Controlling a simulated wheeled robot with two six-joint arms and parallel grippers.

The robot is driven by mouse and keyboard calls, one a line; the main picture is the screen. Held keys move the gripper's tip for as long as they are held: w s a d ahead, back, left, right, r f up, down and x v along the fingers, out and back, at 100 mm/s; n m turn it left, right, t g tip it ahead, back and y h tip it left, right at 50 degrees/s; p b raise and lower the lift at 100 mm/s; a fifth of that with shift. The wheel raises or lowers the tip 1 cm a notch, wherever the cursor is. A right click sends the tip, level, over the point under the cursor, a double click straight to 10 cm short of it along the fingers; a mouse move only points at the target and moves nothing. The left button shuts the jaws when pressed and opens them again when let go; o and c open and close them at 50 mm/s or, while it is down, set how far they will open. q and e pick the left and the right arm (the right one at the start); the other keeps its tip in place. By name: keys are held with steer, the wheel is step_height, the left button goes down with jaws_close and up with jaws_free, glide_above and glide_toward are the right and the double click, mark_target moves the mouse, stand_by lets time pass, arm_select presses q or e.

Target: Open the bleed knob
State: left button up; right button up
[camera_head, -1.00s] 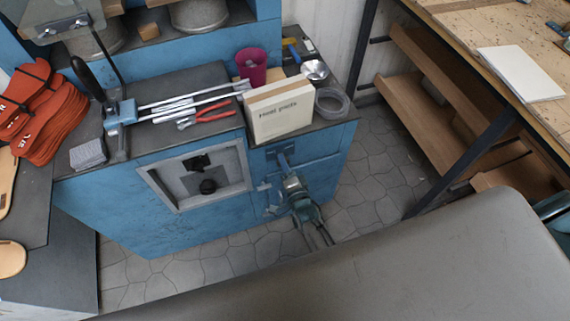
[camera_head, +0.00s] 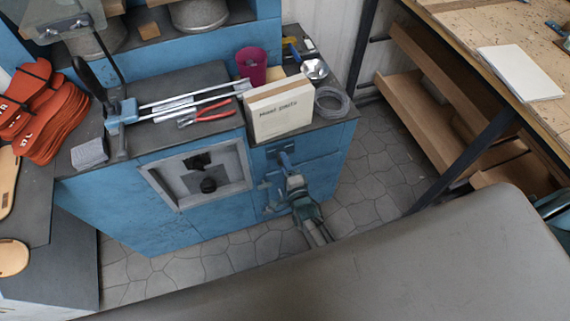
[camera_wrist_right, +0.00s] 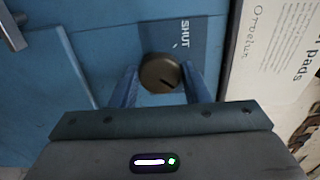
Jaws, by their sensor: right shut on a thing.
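The bleed knob (camera_wrist_right: 160,73) is a round brown knob with a dark slot across its face, on a blue panel in the right wrist view. A darker plate (camera_wrist_right: 185,45) behind it carries the word SHUT, just up and right of the knob. My right gripper (camera_wrist_right: 158,80) has one blue finger on each side of the knob and is shut on it. In the head view my right gripper (camera_head: 285,160) reaches the upper front of the blue cabinet, below the white box; the knob is hidden there. My left gripper is in neither view.
A white box (camera_head: 280,112) stands on the cabinet top above the knob, beside a clear tubing coil (camera_head: 331,102) and red pliers (camera_head: 213,112). A framed recess (camera_head: 198,175) is left of my gripper. The tiled floor at right is clear.

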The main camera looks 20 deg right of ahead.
steer(key=o, duration=0.9)
steer(key=shift+o, duration=0.2)
steer(key=s, duration=1.1)
steer(key=shift+d+b, duration=0.2)
steer(key=shift+b, duration=0.25)
steer(key=s+d+f+n+g, duration=0.2)
steer(key=s+f+n+g, duration=0.3)
steer(key=f, duration=0.5)
steer(key=s+d+f+n+g, duration=0.3)
steer(key=s+f, duration=0.3)
steer(key=f, duration=0.5)
steer(key=s+d+f+n+g, duration=0.3)
steer(key=s+f, duration=0.1)
steer(key=s, duration=0.4)
steer(key=s+d+f+n+g+h, duration=0.1)
steer(key=s+d+f+n+g, duration=0.2)
steer(key=s, duration=0.5)
steer(key=s+d+f+n+g, duration=0.2)
steer(key=s+f, duration=0.4)
steer(key=s, duration=0.3)
steer(key=shift+d+n+g, duration=0.4)
steer(key=shift+d+n, duration=0.2)
steer(key=shift+n, duration=0.5)
